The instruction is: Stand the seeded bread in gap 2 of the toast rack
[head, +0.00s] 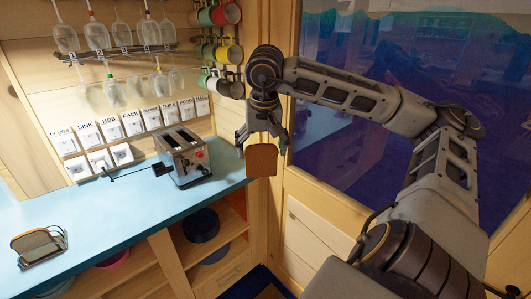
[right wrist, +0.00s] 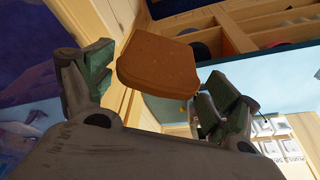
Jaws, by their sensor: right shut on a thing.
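My right gripper (head: 262,138) is shut on a brown slice of bread (head: 262,160), which hangs below its fingers in front of the counter's right end. In the right wrist view the slice (right wrist: 158,66) shows between the fingers (right wrist: 150,88); I cannot make out seeds on it. The toast rack (head: 40,262), of thin wire, stands on the counter at the far left, well away from the gripper. A brown slice (head: 36,243) stands in it; I cannot tell which gap it is in. My left gripper is not in view.
A metal toaster (head: 182,157) stands on the blue counter (head: 120,205), left of the held slice. Labelled switches, hanging glasses (head: 103,35) and mugs (head: 226,14) line the wall behind. The counter between toaster and rack is mostly clear. Open shelves lie below.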

